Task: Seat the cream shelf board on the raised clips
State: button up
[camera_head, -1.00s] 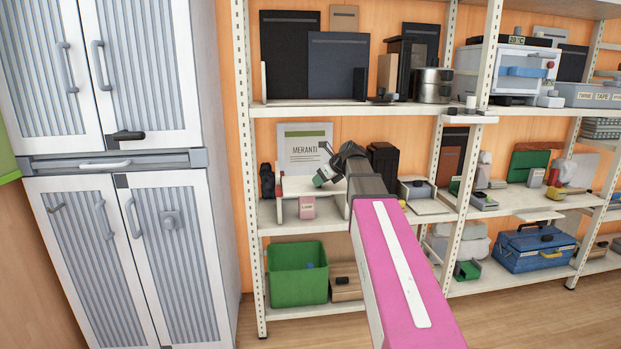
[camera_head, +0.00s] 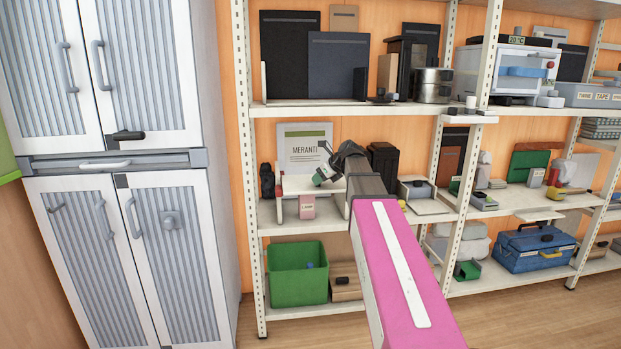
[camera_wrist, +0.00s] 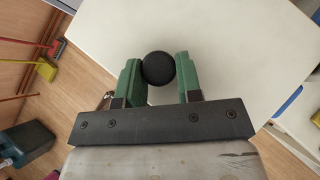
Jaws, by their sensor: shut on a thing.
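The cream shelf board (camera_head: 297,184) lies as a raised level above the middle shelf of the left rack bay, in front of the MERANTI sign. It fills much of the wrist view as a broad pale surface (camera_wrist: 232,45). My gripper (camera_head: 322,177) is at the board's right part. In the wrist view my gripper's green fingers (camera_wrist: 160,75) are shut on a round black knob (camera_wrist: 158,68), which stands against the board. The raised clips cannot be made out, and my arm hides the board's right end. I cannot tell whether the board rests on them.
A pink box (camera_head: 307,208) stands under the board. A dark object (camera_head: 267,181) is close on its left, and a black box (camera_head: 384,160) stands to the right behind my arm. The MERANTI sign (camera_head: 305,150) is behind. A green bin (camera_head: 298,274) is below.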

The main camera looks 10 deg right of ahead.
jog(key=shift+w, duration=2.55)
jog(key=shift+w, duration=0.1)
jog(key=shift+w, duration=2.9)
jog(key=shift+w, duration=0.15)
jog(key=w, duration=0.4)
jog(key=shift+w, duration=0.35)
jog(key=shift+f, duration=0.55)
dwell(1.0)
